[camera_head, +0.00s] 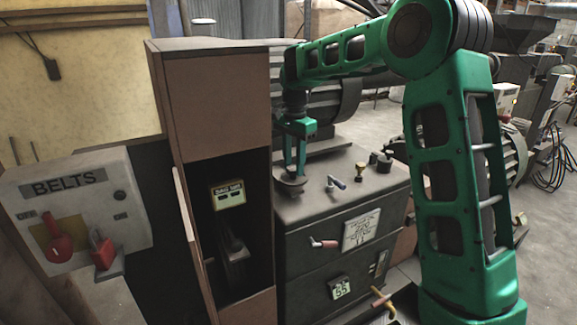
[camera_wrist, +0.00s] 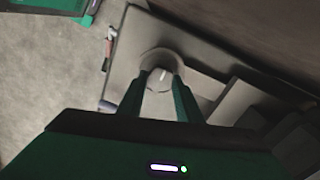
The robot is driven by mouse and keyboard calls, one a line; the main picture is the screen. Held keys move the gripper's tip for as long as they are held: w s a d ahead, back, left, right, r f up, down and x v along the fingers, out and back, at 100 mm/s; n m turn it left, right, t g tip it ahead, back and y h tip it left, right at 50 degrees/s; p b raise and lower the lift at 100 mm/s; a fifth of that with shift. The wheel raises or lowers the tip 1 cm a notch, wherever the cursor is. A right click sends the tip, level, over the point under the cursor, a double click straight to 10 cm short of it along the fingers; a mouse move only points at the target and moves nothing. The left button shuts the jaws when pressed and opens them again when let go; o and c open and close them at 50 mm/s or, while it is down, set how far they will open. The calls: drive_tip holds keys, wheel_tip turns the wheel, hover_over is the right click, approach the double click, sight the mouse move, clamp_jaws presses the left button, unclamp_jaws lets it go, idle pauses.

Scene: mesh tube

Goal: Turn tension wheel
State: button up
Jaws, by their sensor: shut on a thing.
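The tension wheel (camera_head: 290,187) is a dark round knob on top of the grey machine cabinet, near its left edge. My gripper (camera_head: 294,172) points straight down on it from above, with its green fingers close together.
A small lever (camera_head: 337,182) and a brass knob (camera_head: 360,169) stand on the cabinet top right of the wheel. A tall brown housing (camera_head: 215,110) rises close on the left. A BELTS panel (camera_head: 80,205) with red switches is further left.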

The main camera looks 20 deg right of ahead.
sight(294, 167)
drive_tip(key=shift+d, duration=0.25)
drive_tip(key=o, duration=1)
drive_tip(key=shift+o, duration=0.2)
drive_tip(key=shift+a, duration=0.1)
drive_tip(key=shift+r, duration=0.1)
wheel_tip(294, 167, up, 11)
drive_tip(key=shift+f, duration=0.2)
drive_tip(key=shift+w, duration=0.1)
